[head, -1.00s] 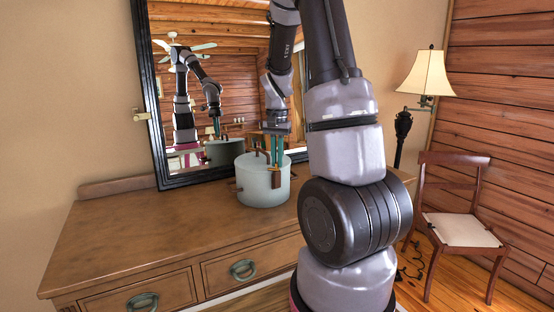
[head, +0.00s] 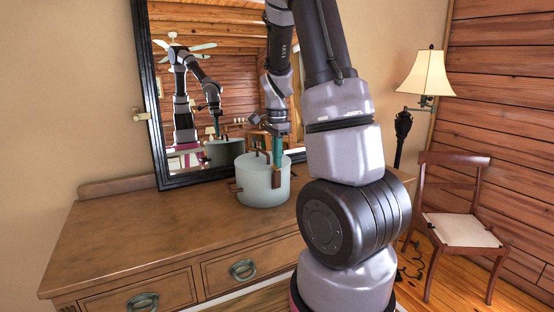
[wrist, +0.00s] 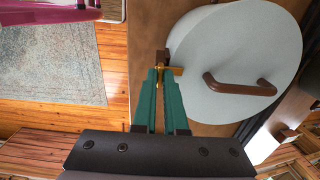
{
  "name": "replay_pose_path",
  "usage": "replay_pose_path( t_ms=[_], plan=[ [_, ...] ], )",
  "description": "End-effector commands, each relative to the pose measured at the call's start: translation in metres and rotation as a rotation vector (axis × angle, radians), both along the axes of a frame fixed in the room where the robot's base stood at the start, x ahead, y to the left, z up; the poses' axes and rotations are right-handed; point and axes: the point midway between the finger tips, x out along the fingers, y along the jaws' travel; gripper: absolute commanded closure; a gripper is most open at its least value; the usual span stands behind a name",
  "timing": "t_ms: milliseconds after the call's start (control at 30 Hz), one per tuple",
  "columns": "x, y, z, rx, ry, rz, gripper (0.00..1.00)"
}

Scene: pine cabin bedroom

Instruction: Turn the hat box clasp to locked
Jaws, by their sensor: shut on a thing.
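The hat box (head: 262,188) is a pale round box standing on the dresser in front of the mirror. In the wrist view its pale lid (wrist: 225,50) has a curved brown handle (wrist: 238,86). The clasp, a small brown and gold piece (wrist: 177,71), sits at the near rim of the lid. My gripper (head: 277,167) points down at the box's front side. Its green fingers also show in the wrist view (wrist: 160,78), closed on the clasp and partly hiding it. Whether the clasp stands locked cannot be told.
The brown dresser top (head: 150,225) is clear to the left of the box. A dark-framed mirror (head: 165,120) leans close behind it. A lamp (head: 427,75) and a wooden chair (head: 460,230) stand to the right.

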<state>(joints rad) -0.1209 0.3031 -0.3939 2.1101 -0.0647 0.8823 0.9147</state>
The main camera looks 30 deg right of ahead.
Motion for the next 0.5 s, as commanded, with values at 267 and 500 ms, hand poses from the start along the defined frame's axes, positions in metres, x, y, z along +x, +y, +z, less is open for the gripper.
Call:
replay_pose_path(
  t_ms=[267, 500],
  plan=[
    [0.0003, 0.0001, 0.0002, 0.000, -0.001, -0.049, 1.00],
    [0.0003, 0.0000, 0.0002, 0.000, -0.001, -0.053, 1.00]
  ],
)
